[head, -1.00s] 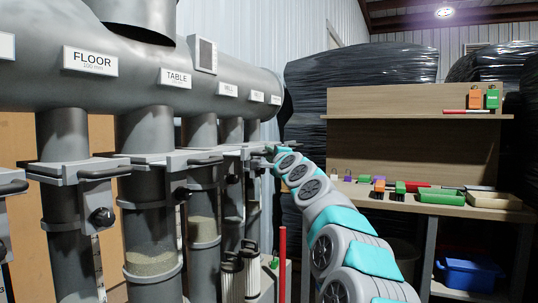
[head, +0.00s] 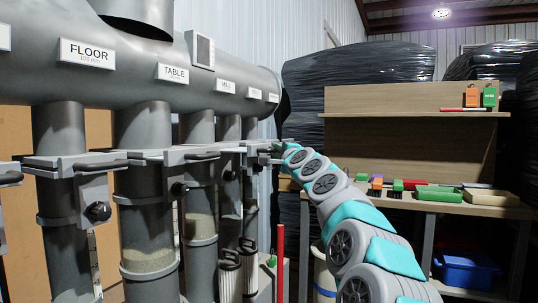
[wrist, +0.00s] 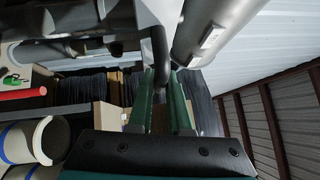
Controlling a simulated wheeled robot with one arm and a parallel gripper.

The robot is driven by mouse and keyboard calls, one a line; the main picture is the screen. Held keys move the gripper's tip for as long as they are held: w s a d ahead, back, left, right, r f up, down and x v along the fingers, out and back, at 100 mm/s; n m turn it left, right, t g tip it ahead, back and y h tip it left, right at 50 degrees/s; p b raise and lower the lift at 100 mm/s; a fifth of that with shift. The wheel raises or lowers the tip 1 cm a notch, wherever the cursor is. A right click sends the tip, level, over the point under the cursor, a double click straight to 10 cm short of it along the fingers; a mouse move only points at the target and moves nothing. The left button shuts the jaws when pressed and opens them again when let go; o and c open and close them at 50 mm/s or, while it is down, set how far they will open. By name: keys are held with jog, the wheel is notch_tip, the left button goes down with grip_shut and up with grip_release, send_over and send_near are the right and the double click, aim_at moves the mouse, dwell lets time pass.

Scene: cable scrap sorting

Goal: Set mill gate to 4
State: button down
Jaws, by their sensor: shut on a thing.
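The mill gate (head: 230,195) hangs beside the pipe under the MILL label (head: 227,87), third of the labelled pipes from the left in the head view. Its setting is too small to read. My gripper's two green fingers (wrist: 162,100) are in the wrist view, shut around a dark bar-like handle (wrist: 160,48). In the head view my arm reaches left to the far end of the gate row, where the fingers are too small to make out. I cannot tell for certain which gate the held handle belongs to.
The FLOOR (head: 87,52) and TABLE (head: 172,73) pipes stand nearer, with protruding gate handles. A red post (head: 280,262) stands below my arm. A workbench (head: 450,209) with trays is at the right; a blue bin (head: 466,272) sits under it.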

jog(key=c, duration=0.8)
grip_release()
jog(key=shift+d, duration=0.15)
jog(key=shift+c, duration=0.2)
jog(key=shift+s, duration=0.1)
jog(key=b+v, duration=0.1)
jog(key=v, duration=0.6)
jog(key=shift+s+b, duration=0.3)
jog(key=shift+d, duration=0.15)
